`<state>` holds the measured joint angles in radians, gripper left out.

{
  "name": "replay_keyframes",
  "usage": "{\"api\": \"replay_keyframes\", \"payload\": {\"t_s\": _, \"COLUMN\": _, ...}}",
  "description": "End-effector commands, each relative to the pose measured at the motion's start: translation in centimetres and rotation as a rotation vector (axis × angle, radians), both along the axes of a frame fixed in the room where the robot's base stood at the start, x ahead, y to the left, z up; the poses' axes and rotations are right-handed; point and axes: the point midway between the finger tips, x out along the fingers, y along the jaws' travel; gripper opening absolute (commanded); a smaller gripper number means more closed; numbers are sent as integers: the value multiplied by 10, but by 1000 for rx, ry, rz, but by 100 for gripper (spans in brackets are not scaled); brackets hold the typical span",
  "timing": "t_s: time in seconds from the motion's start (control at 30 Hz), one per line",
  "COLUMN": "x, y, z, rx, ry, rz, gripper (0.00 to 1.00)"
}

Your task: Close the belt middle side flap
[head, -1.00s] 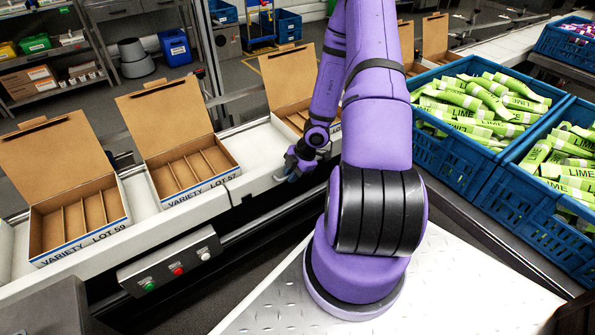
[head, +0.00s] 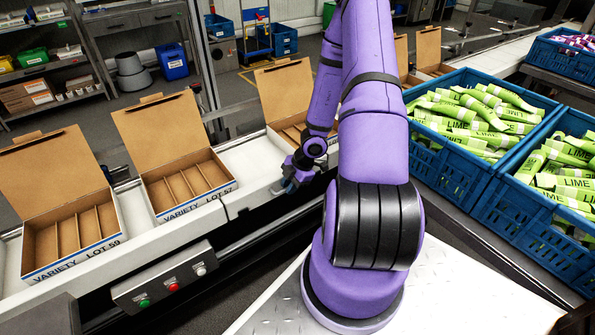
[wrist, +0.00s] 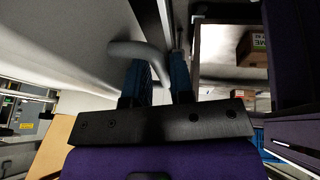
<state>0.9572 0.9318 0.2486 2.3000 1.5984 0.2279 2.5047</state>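The belt's pale side edge (head: 250,196) runs in front of the boxes in the head view; I cannot pick out a separate flap with certainty. My gripper (head: 286,186) is low at this edge, right of the LOT 57 box, with its tips small and partly hidden. In the wrist view, a grey bent handle (wrist: 132,47) is fixed to a pale panel (wrist: 70,50). The two blue fingers of my gripper (wrist: 160,72) are close together, with the handle's bent end between them. Whether they grip it is unclear.
Open cardboard boxes (head: 70,262) (head: 197,205) with raised lids stand along the belt. A button panel (head: 165,283) sits in front of it. Blue crates (head: 478,205) of green lime packets are at right. A metal plate (head: 282,305) lies under my arm.

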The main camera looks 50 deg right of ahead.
Motion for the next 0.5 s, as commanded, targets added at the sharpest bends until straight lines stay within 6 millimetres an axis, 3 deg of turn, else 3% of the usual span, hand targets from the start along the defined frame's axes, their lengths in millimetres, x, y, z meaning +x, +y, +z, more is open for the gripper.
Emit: {"api": "replay_keyframes", "payload": {"t_s": 0.5, "x": -17, "y": -24, "z": 65, "rx": -6, "ry": 0, "rz": 2, "gripper": 22}}
